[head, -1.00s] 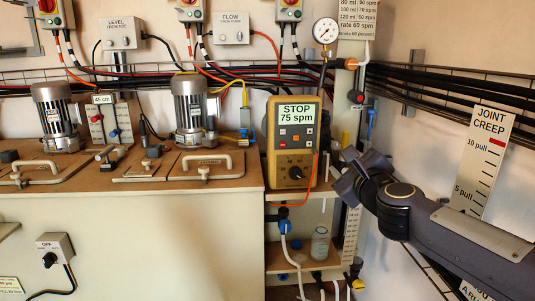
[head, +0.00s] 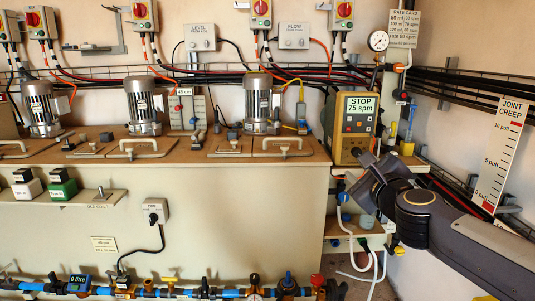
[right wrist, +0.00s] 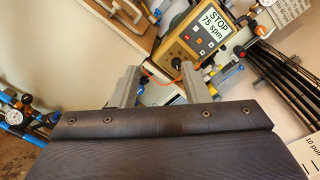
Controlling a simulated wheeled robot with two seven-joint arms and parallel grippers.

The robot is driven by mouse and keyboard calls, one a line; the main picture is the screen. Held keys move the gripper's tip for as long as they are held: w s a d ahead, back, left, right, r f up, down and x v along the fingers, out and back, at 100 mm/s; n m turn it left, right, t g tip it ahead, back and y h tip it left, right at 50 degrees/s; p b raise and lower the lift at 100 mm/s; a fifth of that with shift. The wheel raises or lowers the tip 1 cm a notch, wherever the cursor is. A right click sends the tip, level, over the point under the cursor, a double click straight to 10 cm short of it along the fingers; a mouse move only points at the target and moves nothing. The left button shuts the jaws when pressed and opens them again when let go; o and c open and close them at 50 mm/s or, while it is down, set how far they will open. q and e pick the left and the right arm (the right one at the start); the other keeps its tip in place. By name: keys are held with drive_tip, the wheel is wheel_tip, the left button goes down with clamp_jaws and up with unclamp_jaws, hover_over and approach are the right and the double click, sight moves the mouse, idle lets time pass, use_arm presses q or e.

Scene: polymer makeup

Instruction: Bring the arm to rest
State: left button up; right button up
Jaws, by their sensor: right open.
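My right arm comes in from the right in the head view. Its gripper (head: 362,170) is open, just in front of the lower right of the yellow pump controller (head: 340,143), whose display reads STOP 75 spm. In the right wrist view my two grey fingers (right wrist: 158,82) are spread apart with nothing seen between them. The controller (right wrist: 182,52) lies beyond the fingers. My left gripper is not in view.
A bench top (head: 200,150) with several motors runs to the left of the controller. Shelves (head: 345,228) with hoses are below my right gripper. A JOINT CREEP scale (head: 503,150) is on the right wall. Blue pipework (head: 180,292) runs along the bottom.

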drive_tip(key=s+a+r+n+g+y+p, duration=0.1)
drive_tip(key=s+r+n+g+y+p, duration=0.1)
drive_tip(key=s+r+n+p, duration=0.4)
drive_tip(key=s+a+r+n+g+y+p, duration=0.1)
drive_tip(key=s+r+n+g+y+p, duration=0.15)
drive_tip(key=s+n+p, duration=0.75)
use_arm(q)
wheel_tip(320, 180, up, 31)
drive_tip(key=p, duration=1.3)
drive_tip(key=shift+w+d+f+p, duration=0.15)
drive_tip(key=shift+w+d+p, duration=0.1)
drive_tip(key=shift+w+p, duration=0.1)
use_arm(e)
drive_tip(key=s+d+f+n+g+h, duration=0.1)
drive_tip(key=s+f+n+g, duration=0.1)
drive_tip(key=s, duration=0.7)
drive_tip(key=s+d+f+n+g+h, duration=0.1)
drive_tip(key=s+f+n+g, duration=0.1)
drive_tip(key=s+n+g, duration=0.3)
drive_tip(key=s+n, duration=0.1)
drive_tip(key=s, duration=0.3)
drive_tip(key=shift+d+f, duration=0.15)
drive_tip(key=shift+d, duration=0.15)
